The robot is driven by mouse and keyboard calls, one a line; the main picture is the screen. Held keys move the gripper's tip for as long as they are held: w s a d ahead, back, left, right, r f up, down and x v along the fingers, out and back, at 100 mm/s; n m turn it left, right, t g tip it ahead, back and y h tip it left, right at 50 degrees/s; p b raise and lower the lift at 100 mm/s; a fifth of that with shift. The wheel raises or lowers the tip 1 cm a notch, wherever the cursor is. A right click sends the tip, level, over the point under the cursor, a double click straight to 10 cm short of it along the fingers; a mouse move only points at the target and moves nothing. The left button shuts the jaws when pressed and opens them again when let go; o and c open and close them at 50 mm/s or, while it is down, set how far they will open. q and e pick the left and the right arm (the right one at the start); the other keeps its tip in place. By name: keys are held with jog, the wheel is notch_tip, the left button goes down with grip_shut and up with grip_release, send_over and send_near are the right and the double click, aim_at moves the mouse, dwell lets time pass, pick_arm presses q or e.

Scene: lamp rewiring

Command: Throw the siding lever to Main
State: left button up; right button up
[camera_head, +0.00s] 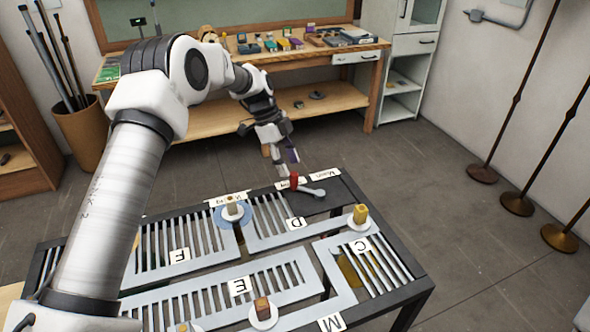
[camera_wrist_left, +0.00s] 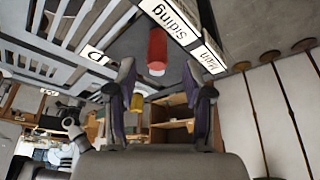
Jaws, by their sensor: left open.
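The siding lever has a red handle (camera_head: 294,180) and a short grey arm (camera_head: 313,192) on a dark plate at the table's far edge. The red handle stands by the left label, away from the Main label (camera_head: 325,174). In the left wrist view the red handle (camera_wrist_left: 157,50) is beside the Siding label (camera_wrist_left: 170,22), with the Main label (camera_wrist_left: 210,58) to its right. My left gripper (camera_head: 280,163) is open just behind and left of the handle. In the left wrist view its open fingers (camera_wrist_left: 160,88) have the handle beyond the gap between them, not gripped. My right gripper is not in view.
The table carries grey slotted track plates with letter labels, a yellow block (camera_head: 360,214), a brown block (camera_head: 262,309) and a tan block (camera_head: 232,208) on round bases. A workbench (camera_head: 335,98) stands behind. Floor is clear right of the table, with lamp stands (camera_head: 517,204) beyond.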

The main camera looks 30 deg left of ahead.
aim_at(292, 175)
pick_arm(q)
jog(key=shift+s+d+f+p, duration=0.3)
jog(key=shift+d+f+p, duration=0.1)
jog(key=shift+f, duration=0.2)
jog(key=shift+s+d+f+p, duration=0.25)
jog(key=shift+d+f, duration=0.15)
jog(key=shift+f, duration=0.15)
jog(key=f, duration=0.1)
jog(key=w+f, duration=0.1)
jog(key=shift+f+p, duration=0.3)
jog(key=shift+f, duration=0.1)
jog(key=shift+w+f, duration=0.15)
jog(key=shift+f, duration=0.15)
jog(key=shift+d+r, duration=0.15)
jog(key=shift+d, duration=0.05)
jog(key=shift+s+d+r, duration=0.1)
jog(key=shift+s, duration=0.2)
jog(key=c, duration=0.5)
grip_shut()
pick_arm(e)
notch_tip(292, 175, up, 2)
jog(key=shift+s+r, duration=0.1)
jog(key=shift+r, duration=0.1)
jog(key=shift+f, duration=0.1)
